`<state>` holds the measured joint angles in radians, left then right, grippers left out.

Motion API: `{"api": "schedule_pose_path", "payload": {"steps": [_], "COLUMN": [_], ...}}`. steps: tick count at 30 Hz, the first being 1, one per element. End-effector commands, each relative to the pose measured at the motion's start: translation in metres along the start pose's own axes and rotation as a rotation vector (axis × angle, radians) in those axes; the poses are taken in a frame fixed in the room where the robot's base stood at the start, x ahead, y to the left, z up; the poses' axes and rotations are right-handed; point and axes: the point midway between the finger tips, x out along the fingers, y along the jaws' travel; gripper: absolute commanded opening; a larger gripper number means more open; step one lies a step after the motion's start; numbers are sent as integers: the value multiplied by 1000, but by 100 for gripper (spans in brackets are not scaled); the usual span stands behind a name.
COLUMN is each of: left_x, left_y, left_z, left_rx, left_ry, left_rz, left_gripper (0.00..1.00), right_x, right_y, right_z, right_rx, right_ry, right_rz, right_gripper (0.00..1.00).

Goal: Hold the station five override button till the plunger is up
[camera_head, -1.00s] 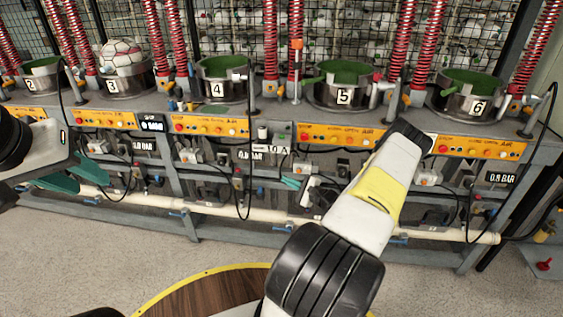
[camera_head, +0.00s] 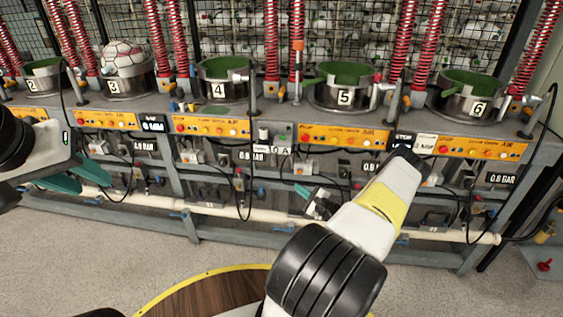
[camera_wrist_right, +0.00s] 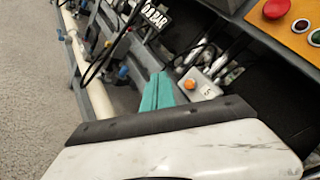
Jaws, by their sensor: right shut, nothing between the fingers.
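Station five's pot (camera_head: 343,97) has a green inside and no ball in it. I cannot make out its plunger's position. Below its orange panel (camera_head: 345,137) a small pale box (camera_head: 303,167) hangs under the bench. In the right wrist view this box carries an orange button (camera_wrist_right: 190,84) and a mark like 5. My right gripper (camera_head: 301,189) has teal fingers, shut and empty, just below the box. In the right wrist view its fingertips (camera_wrist_right: 159,76) lie left of the button, apart from it. My left gripper (camera_head: 94,183) is open and empty at far left.
Similar stations line the bench; station three's pot (camera_head: 127,82) holds a ball (camera_head: 124,58). Black cables and a cream pipe (camera_head: 240,211) run below the bench. A red button (camera_wrist_right: 276,9) sits on the orange panel at upper right.

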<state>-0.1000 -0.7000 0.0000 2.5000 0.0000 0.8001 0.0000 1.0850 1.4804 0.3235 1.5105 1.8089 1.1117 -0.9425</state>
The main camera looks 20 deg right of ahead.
Motion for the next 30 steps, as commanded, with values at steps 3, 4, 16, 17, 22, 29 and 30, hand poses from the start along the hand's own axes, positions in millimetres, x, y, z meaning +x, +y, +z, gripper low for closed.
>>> {"api": "schedule_pose_path", "payload": {"steps": [3, 4, 16, 17, 22, 29, 30], "left_x": [0, 0, 0, 0, 0, 0, 0], "left_y": [0, 0, 0, 0, 0, 0, 0], "left_z": [0, 0, 0, 0, 0, 0, 0], "left_rx": [0, 0, 0, 0, 0, 0, 0], "left_ry": [0, 0, 0, 0, 0, 0, 0], "left_rz": [0, 0, 0, 0, 0, 0, 0], "left_gripper": [36, 36, 36, 36, 36, 36, 36], "right_x": [13, 16, 43, 44, 45, 45, 45], "right_y": [-10, -12, -31, -31, -32, -32, -32], "right_z": [-9, -11, -31, -32, -33, -32, -32], "right_rx": [-3, -4, -1, 0, 1, 1, 1], "right_ry": [0, 0, 0, 0, 0, 0, 0], "right_rz": [0, 1, 1, 1, 1, 1, 1], "right_gripper": [0, 0, 0, 0, 0, 0, 0]}}
